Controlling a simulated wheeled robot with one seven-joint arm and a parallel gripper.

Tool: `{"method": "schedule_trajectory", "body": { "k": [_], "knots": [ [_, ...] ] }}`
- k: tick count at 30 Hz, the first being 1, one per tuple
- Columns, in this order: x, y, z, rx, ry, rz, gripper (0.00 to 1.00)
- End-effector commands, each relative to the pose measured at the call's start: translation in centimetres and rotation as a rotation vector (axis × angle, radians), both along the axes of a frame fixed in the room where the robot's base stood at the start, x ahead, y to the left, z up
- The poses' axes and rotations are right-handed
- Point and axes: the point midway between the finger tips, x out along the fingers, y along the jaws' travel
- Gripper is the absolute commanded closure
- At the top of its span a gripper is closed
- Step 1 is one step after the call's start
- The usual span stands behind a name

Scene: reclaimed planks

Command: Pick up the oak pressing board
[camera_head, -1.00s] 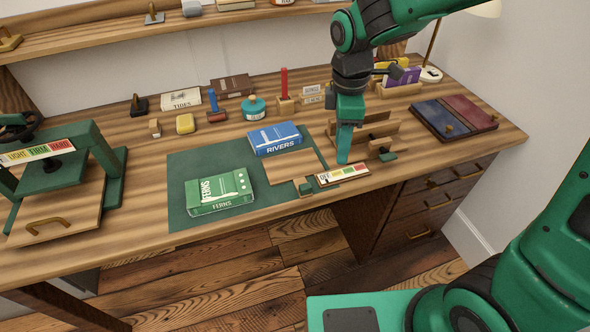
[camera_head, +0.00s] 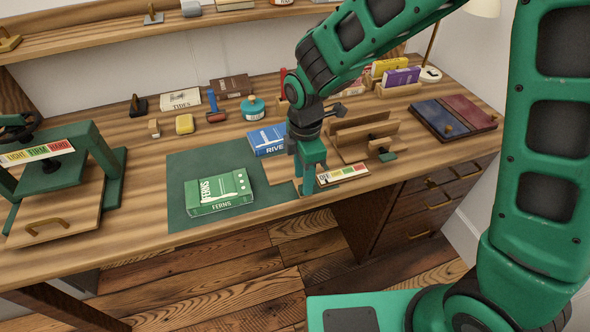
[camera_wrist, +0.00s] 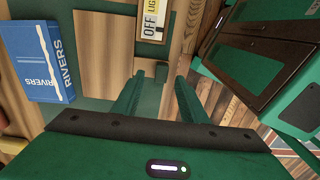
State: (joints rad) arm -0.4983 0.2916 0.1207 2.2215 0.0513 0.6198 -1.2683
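A flat light-brown wooden board, which looks like the oak pressing board (camera_head: 281,170), lies on the green mat between the blue book and the label strip. It shows in the wrist view (camera_wrist: 100,55) ahead and left of my fingers, with small green pieces by its near right end (camera_wrist: 161,71). My gripper (camera_head: 308,188) points down over the board's right front part and hides some of it. In the wrist view my gripper (camera_wrist: 157,90) has its two fingers apart with nothing clearly held between them. I cannot tell whether they touch anything.
A blue RIVERS book (camera_head: 266,139) and a green FERNS book (camera_head: 219,192) lie on the mat (camera_head: 180,185). A coloured label strip (camera_head: 345,172) is right of my gripper. A wooden rack (camera_head: 365,135) stands behind it. A green press (camera_head: 55,165) is at left.

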Motion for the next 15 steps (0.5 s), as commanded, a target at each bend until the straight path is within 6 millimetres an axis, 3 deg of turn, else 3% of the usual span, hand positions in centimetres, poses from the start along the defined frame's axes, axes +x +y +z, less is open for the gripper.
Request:
{"method": "schedule_trajectory", "body": {
  "k": [6, 14, 15],
  "knots": [
    [-0.1, -0.1, -2.5, 0.000, 0.000, 0.000, 0.61],
    [-0.1, -0.1, -2.7, 0.000, 0.000, -0.001, 0.61],
    [-0.1, -0.1, -2.7, 0.000, 0.000, -0.001, 0.66]
  ]
}}
